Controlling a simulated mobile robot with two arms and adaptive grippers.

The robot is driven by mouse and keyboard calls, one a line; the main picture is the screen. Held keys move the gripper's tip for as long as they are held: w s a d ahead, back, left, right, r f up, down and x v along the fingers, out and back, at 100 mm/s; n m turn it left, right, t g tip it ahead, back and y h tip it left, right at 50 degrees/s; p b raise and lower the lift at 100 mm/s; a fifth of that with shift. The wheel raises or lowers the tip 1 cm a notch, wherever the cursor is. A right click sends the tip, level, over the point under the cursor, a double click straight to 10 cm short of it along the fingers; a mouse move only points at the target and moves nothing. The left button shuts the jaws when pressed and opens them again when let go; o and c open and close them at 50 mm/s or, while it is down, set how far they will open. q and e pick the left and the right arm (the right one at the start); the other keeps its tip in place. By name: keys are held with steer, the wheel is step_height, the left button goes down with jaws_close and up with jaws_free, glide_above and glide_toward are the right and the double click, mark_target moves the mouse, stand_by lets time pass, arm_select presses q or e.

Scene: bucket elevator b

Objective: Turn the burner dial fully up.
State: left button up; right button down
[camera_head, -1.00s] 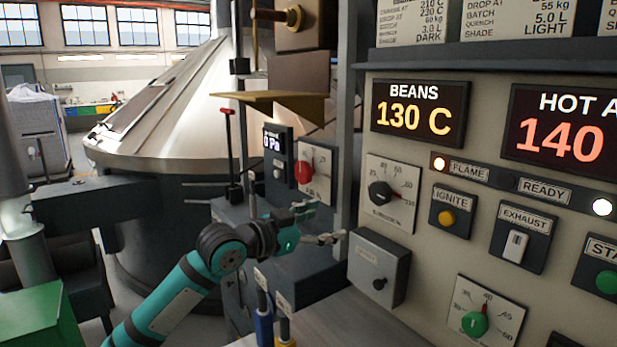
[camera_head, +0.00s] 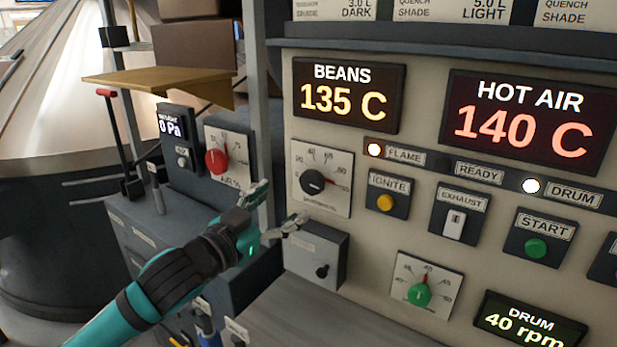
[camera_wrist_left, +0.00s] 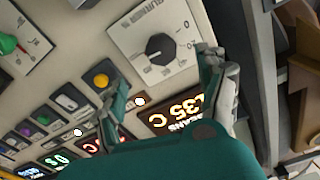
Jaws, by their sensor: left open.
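The burner dial is most likely the black knob (camera_head: 312,182) on a white scale plate, below the BEANS display; its small label is hard to read. In the left wrist view the black knob (camera_wrist_left: 160,47) shows whole on its plate, beyond the fingertips. I cannot tell exactly where its pointer stands. My left gripper (camera_head: 276,207) is open and empty, to the lower left of the dial, with its fingers spread towards the panel. In the left wrist view its fingers (camera_wrist_left: 164,74) lie either side of the knob in the picture, apart from it. My right gripper is not in view.
A grey box (camera_head: 313,254) juts from the panel just below the dial. A post (camera_head: 262,120) stands left of it. The ignite button (camera_head: 386,203) is to the right. A red knob (camera_head: 216,161) sits on the farther panel, and a green knob (camera_head: 419,294) is lower right.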

mark_target(309, 184)
arm_select(q)
steer(key=p+x, duration=0.2)
steer(key=x, duration=0.8)
steer(key=shift+w, duration=0.1)
steer(key=shift+w+d, duration=0.2)
steer(key=shift+w, duration=0.3)
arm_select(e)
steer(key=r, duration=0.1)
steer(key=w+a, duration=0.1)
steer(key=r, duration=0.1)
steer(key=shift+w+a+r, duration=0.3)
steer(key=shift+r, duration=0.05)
